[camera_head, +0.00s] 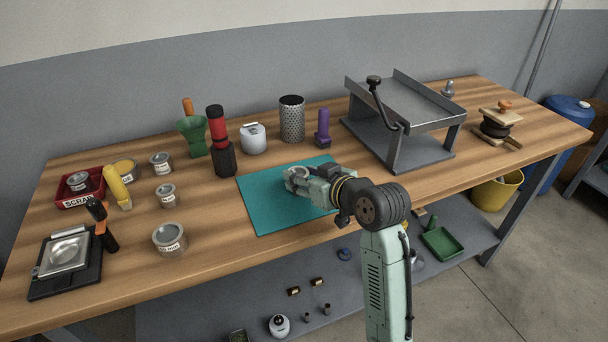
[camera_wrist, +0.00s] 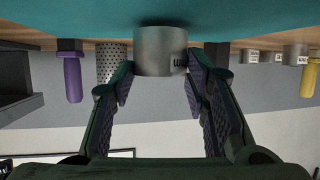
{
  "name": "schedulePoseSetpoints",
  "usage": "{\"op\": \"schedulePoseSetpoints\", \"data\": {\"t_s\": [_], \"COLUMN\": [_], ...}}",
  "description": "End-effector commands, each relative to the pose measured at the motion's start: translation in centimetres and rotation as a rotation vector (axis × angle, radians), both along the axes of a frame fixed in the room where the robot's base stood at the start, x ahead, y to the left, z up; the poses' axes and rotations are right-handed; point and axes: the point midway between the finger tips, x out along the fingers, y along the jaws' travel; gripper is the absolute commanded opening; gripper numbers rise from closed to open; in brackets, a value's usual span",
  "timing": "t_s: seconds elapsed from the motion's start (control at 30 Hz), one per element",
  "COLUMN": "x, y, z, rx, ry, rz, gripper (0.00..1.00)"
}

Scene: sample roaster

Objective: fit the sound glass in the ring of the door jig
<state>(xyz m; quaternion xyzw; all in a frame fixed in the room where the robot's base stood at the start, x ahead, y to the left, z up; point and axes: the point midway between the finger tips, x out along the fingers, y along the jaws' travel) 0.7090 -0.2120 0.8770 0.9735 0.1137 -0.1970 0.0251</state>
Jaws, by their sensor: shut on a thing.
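My gripper (camera_head: 298,180) is low over the teal mat (camera_head: 262,212) at the table's middle. In the wrist view my gripper (camera_wrist: 159,84) is shut on a grey metal tin (camera_wrist: 160,48), with a partly hidden dark label. The tin's far end is close to the mat; I cannot tell whether it touches. A black plate with a silver square frame and round centre (camera_head: 66,252) lies at the table's left front; it may be the door jig. I cannot make out a sound glass in either view.
Several labelled tins (camera_head: 170,238) stand left of the mat, beside a red SCRAP tray (camera_head: 75,200) holding a tin. A red and black bottle (camera_head: 219,140), a perforated cylinder (camera_head: 292,118) and a purple-handled tool (camera_head: 322,128) line the back. A metal stand (camera_head: 408,150) blocks the right.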

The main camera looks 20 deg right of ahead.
Motion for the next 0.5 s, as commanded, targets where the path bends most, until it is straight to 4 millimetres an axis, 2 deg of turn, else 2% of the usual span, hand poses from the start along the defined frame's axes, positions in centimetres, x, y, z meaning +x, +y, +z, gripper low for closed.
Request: {"op": "schedulePoseSetpoints", "data": {"t_s": [0.43, 0.47, 0.5], "x": [-0.01, -0.02, -0.02], "y": [0.04, 0.03, 0.02], "z": [-1.01, -0.9, -0.83], "rx": [0.0, 0.0, -0.001], "ry": [-0.002, -0.002, -0.001], "rz": [0.0, 0.0, 0.0], "gripper": [0.12, 0.43, 0.46]}}
